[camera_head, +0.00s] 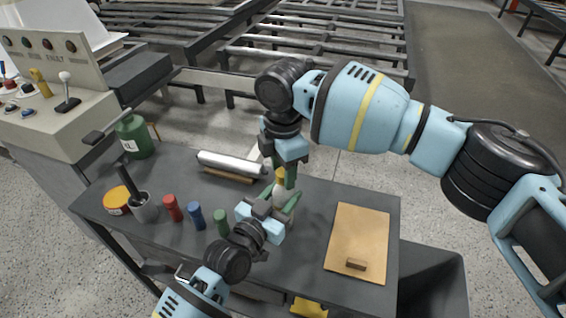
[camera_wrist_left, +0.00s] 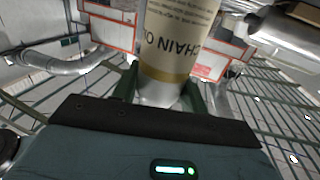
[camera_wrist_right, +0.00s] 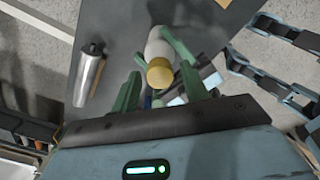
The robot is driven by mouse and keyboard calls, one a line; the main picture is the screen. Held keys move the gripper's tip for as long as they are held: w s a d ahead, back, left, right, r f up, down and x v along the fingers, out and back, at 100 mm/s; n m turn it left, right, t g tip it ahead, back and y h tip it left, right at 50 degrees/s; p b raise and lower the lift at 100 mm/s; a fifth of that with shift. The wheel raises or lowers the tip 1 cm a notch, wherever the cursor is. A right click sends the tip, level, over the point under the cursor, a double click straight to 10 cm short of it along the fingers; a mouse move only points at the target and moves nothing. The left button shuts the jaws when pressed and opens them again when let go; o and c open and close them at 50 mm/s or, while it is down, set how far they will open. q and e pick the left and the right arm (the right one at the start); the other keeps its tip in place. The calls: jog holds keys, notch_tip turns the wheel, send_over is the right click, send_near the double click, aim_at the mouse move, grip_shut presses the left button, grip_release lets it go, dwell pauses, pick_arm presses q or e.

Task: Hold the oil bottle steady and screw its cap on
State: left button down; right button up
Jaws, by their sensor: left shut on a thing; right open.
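The oil bottle, a pale cylinder with a "CHAIN O…" label, shows in the left wrist view (camera_wrist_left: 180,35) and the right wrist view (camera_wrist_right: 156,48). My left gripper (camera_head: 279,203) is shut around the bottle above the table. The yellow cap (camera_wrist_right: 160,74) sits at the bottle's top end; whether its thread is engaged cannot be told. My right gripper (camera_wrist_right: 158,92) is open, pointing down, its green fingers on either side of the cap with gaps. In the head view the cap (camera_head: 281,174) is partly hidden by the right fingers.
On the dark table (camera_head: 300,245) are a metal roller (camera_head: 232,164), red (camera_head: 172,208), blue (camera_head: 195,215) and green (camera_head: 221,222) cylinders, a grey cup (camera_head: 145,208), a yellow-red tin (camera_head: 116,200), a green jug (camera_head: 134,138) and a tan board (camera_head: 358,238) with a block.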

jog(key=shift+c, duration=0.5)
grip_shut()
jog(key=m, duration=0.3)
jog(key=shift+m, duration=0.3)
jog(key=m, duration=0.4)
jog(key=shift+m, duration=0.3)
jog(key=shift+o, duration=0.9)
grip_release()
jog(key=shift+r, duration=0.1)
jog(key=shift+r, duration=2.15)
